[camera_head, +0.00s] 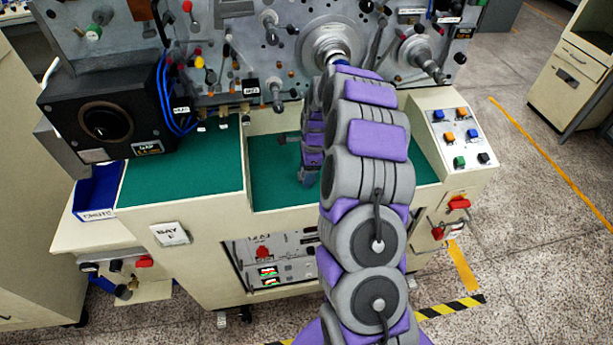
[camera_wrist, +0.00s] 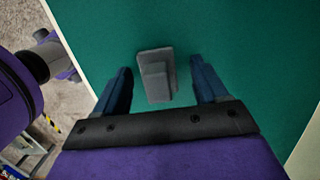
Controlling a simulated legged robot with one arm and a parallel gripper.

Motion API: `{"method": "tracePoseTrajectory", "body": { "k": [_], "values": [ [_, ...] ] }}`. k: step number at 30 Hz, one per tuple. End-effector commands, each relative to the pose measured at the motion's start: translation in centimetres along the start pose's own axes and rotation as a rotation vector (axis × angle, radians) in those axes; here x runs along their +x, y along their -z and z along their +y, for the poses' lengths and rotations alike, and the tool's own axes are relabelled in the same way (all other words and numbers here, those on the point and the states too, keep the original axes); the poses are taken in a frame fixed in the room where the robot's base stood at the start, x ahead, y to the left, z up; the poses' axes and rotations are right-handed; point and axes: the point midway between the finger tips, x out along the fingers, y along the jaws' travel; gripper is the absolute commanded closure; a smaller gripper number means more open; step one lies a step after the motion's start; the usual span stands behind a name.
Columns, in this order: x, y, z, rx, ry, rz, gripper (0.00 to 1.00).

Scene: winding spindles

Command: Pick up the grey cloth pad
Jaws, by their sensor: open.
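The grey cloth pad (camera_wrist: 157,73) lies on the green bench surface in the wrist view. It looks like a small stepped grey block. My gripper (camera_wrist: 160,82) is open, with one dark blue finger on each side of the pad. Gaps show between the pad and both fingers, and I see no contact. In the head view my gripper (camera_head: 309,176) is small and low over the green recessed surface (camera_head: 275,190), partly behind my arm. The pad is not discernible in the head view.
A spindle panel (camera_head: 240,60) with knobs stands behind the recess. A black dial box (camera_head: 105,118) is at left, and a button panel (camera_head: 462,135) at right. A blue bin (camera_head: 97,192) hangs on the left side. The green surface around the pad is clear.

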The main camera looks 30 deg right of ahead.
Motion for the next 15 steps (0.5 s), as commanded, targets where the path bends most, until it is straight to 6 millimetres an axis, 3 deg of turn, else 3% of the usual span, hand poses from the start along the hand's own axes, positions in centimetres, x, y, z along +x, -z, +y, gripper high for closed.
{"method": "tracePoseTrajectory", "body": {
  "k": [6,15],
  "values": [
    [0.05,-0.01,0.02,0.0,0.0,0.0,0.29],
    [0.06,-0.01,0.04,0.0,-0.001,-0.001,0.57]
  ]
}}
